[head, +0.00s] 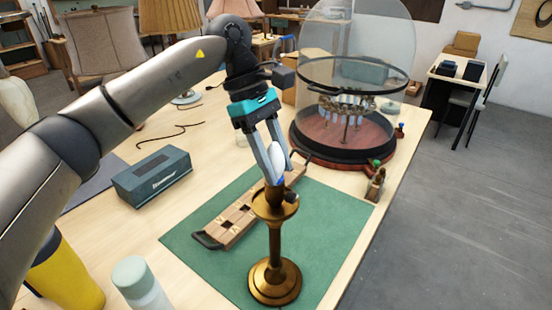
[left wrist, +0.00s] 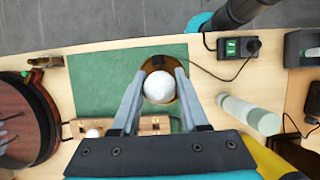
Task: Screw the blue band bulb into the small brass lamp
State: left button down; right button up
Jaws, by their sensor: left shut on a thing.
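My left gripper (head: 275,172) is shut on a white bulb (head: 277,160), with a blue band (head: 279,182) at its lower end. It holds the bulb upright over the small brass lamp (head: 275,235), which stands on a green mat (head: 340,215). The bulb's base is at the lamp's top cup (head: 285,207); I cannot tell how far it sits in the socket. In the left wrist view the bulb's round white top (left wrist: 159,87) lies between the two fingers, with the brass cup (left wrist: 151,64) behind it. My right gripper is not in view.
A wooden bulb rack (head: 232,222) lies beside the lamp; the left wrist view shows a white bulb (left wrist: 93,133) in it. A glass dome on a dark round base (head: 330,150) stands behind. A blue-grey box (head: 152,178), pale bottle (head: 140,283) and yellow cup (head: 65,275) stand left.

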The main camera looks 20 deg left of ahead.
pick_arm(q)
jog(key=m+g, duration=0.1)
jog(key=m, duration=0.2)
jog(key=shift+y, duration=0.4)
jog(key=m+g+y, duration=0.1)
jog(key=m, duration=0.3)
jog(key=shift+s+r+m+g+y+p, duration=0.15)
jog(key=shift+m+g+y+p, duration=0.25)
jog(key=shift+m+p, duration=0.5)
jog(key=shift+a+m+p, duration=0.1)
jog(key=shift+m+p, duration=0.3)
jog(key=shift+m, duration=0.2)
jog(key=shift+m+y, duration=0.5)
jog(key=shift+m, duration=0.1)
jog(key=shift+f, duration=0.2)
